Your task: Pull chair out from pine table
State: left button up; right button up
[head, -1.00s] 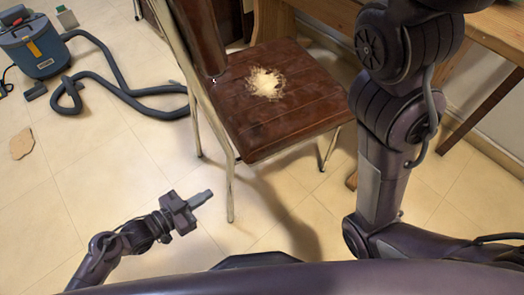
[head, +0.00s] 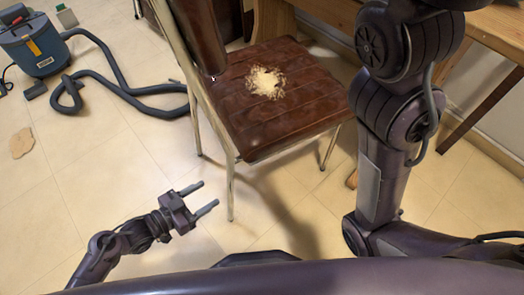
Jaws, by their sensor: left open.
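The chair (head: 284,121) stands in the middle of the head view, with a dark red-brown seat and backrest and pale metal legs. A light, frayed patch (head: 266,83) shows on its seat. The pine table (head: 459,45) is at the upper right, behind the chair and partly hidden by my right arm. My left gripper (head: 205,197) is open and empty at the lower left, apart from the chair, a little left of its front leg in the picture. My right gripper is out of the frame; only the arm's links show.
A blue vacuum cleaner (head: 34,45) stands at the upper left, its dark hose (head: 128,95) looping across the tiles towards the chair. A small tan piece (head: 22,143) lies on the floor at left.

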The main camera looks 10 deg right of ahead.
pick_arm(q)
jog(key=s+a+p, duration=0.3)
jog(key=s+a, duration=0.3)
jog(key=a, duration=0.2)
dwell(0.4)
jog(key=shift+w+d, duration=0.1)
